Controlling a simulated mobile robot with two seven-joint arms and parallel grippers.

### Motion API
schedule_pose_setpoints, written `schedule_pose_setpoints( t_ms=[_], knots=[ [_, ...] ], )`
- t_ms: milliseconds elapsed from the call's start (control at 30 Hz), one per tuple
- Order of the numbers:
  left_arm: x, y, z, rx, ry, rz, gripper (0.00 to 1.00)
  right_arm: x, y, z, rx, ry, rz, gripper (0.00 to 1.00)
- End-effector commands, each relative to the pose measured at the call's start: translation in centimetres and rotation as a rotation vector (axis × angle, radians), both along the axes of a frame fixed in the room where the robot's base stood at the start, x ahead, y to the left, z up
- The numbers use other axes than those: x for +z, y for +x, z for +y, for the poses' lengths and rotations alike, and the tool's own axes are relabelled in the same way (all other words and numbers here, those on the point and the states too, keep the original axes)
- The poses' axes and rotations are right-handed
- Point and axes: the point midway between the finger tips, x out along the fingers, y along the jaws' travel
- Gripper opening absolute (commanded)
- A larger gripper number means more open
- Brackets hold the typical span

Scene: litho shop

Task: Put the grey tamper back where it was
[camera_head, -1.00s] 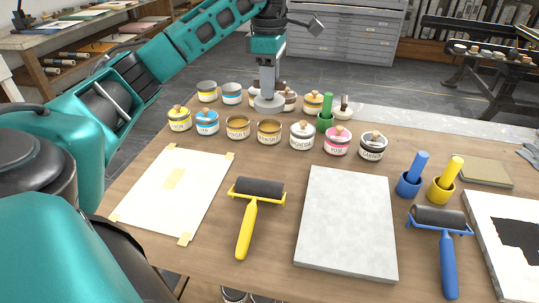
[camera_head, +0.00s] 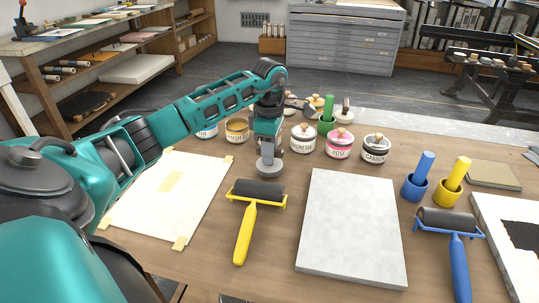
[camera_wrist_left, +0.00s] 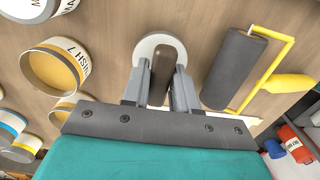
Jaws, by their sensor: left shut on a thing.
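The grey tamper (camera_head: 269,170) has a round grey base and a dark upright handle. My left gripper (camera_head: 268,149) is shut on its handle, with the base hanging below the fingers. In the left wrist view the pale disc of the tamper (camera_wrist_left: 160,43) shows beyond the fingertips, and its brown handle is between the fingers of my left gripper (camera_wrist_left: 160,88). The base is just behind the yellow roller (camera_head: 259,192); I cannot tell whether it touches the table. My right gripper is not in view.
A pale disc with a dark handle (camera_head: 343,116) is beside a green-handled tool (camera_head: 328,107). A grey slab (camera_head: 352,230) lies right, taped paper (camera_head: 155,205) left.

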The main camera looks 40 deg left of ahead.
Motion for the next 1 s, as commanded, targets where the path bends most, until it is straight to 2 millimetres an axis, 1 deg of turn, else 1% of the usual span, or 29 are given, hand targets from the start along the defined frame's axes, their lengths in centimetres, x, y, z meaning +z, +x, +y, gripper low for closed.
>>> schedule_pose_setpoints(
  t_ms=[33, 67, 300, 433, 467, 700, 900, 1000],
  knots=[
    [-0.85, -0.02, -0.04, 0.000, -0.002, 0.001, 0.00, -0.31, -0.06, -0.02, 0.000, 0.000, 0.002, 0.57],
    [-1.05, -0.02, -0.02, 0.000, -0.001, 0.000, 0.00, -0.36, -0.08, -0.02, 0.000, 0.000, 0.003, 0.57],
    [-1.06, 0.02, 0.02, 0.000, 0.000, -0.002, 0.00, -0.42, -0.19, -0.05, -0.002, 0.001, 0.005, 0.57],
    [-1.44, 0.01, 0.02, 0.000, 0.001, -0.002, 0.00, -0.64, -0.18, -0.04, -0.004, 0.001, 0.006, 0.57],
    [-1.44, 0.00, 0.01, 0.000, 0.000, -0.001, 0.30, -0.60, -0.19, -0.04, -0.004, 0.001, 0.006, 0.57],
    [-1.40, -0.01, 0.00, 0.000, 0.000, 0.000, 0.53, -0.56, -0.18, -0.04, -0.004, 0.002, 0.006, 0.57],
    [-1.39, -0.02, 0.01, 0.000, 0.000, 0.000, 0.53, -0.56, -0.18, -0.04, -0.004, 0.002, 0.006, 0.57],
    [-0.99, -0.01, 0.00, 0.000, 0.000, -0.001, 0.53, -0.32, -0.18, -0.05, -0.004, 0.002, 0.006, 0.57]
  ],
)
